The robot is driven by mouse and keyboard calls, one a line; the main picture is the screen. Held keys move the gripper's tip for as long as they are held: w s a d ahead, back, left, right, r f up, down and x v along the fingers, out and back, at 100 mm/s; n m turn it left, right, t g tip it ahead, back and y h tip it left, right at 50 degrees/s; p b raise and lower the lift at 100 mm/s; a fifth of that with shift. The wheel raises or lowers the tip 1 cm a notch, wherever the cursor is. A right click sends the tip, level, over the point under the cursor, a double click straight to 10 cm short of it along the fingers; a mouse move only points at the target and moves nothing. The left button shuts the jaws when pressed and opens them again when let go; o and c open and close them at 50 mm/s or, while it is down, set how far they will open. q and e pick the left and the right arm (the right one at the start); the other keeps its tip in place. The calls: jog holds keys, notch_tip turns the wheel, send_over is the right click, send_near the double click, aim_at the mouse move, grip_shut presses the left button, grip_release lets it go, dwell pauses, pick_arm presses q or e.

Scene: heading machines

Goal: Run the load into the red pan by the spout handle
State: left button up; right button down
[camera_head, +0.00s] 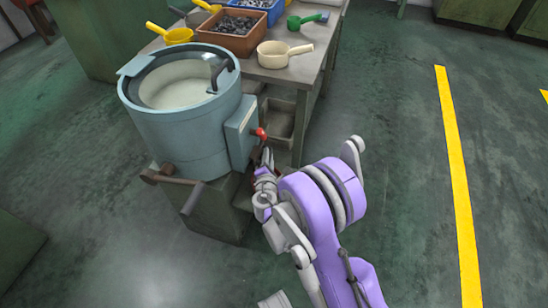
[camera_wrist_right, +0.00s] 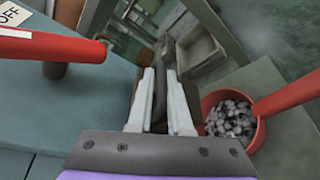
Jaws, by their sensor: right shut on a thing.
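The blue-grey drum machine (camera_head: 185,130) stands at the left of the head view. The red pan (camera_wrist_right: 205,104) shows at the right of the wrist view, with a pile of small grey metal pieces (camera_wrist_right: 232,119) inside and its red handle (camera_wrist_right: 290,96) reaching right. My right gripper (camera_head: 265,172) is low at the drum's right side; in the wrist view its fingers (camera_wrist_right: 161,100) are shut on a dark upright bar (camera_wrist_right: 159,88), apparently the spout handle. The bar's lower end and the spout are hidden. My left gripper is out of view.
A red lever (camera_wrist_right: 50,47) sticks out beside an OFF label, left of the fingers; its red knob (camera_head: 261,133) shows on the machine's side box. Behind stands a bench (camera_head: 300,68) with scoops, a cream pan (camera_head: 274,54) and bins. Floor at right is clear.

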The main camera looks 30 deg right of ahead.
jog(key=shift+w+a, duration=0.6)
jog(key=shift+w, duration=0.3)
jog(key=c, duration=1.3)
grip_release()
jog(key=o, duration=0.4)
